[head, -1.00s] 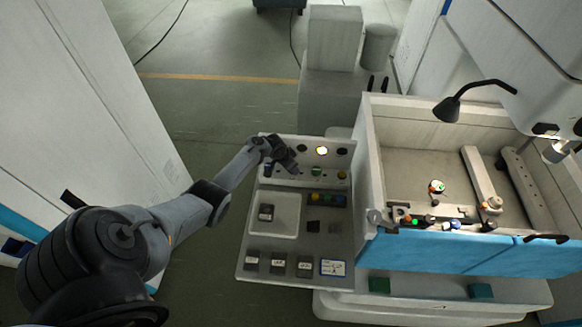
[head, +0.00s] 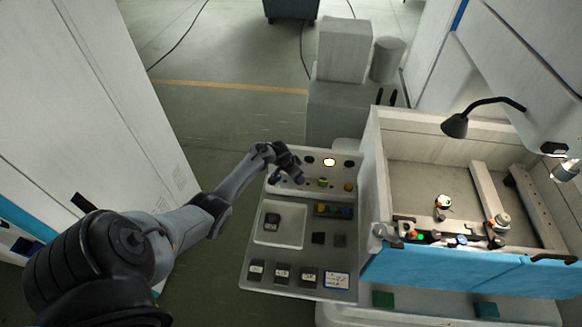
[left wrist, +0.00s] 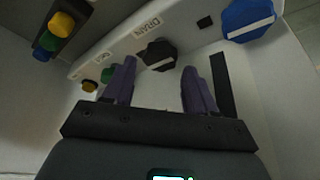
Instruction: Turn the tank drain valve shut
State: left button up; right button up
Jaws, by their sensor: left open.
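The drain valve knob (left wrist: 158,53) is black with a pale bar across its face, beside a "DRAIN" label in the left wrist view. My left gripper (left wrist: 158,66) is open, its two purple fingers apart, one on each side of the knob in that view. I cannot tell whether they touch it. In the head view my left gripper (head: 296,173) is over the left part of the control panel (head: 290,195) and hides the knob there. My right gripper is not in view.
A blue knob (left wrist: 248,20) with a white bar is beside the drain knob. Green (head: 323,182) and yellow (head: 348,187) buttons are right of my gripper. A lit lamp (head: 329,161) is above. A pale tray (head: 265,239) and the blue-fronted tank (head: 430,262) are nearby.

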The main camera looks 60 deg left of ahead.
pick_arm(q)
jog(key=p+v, duration=0.1)
jog(key=v, duration=0.7)
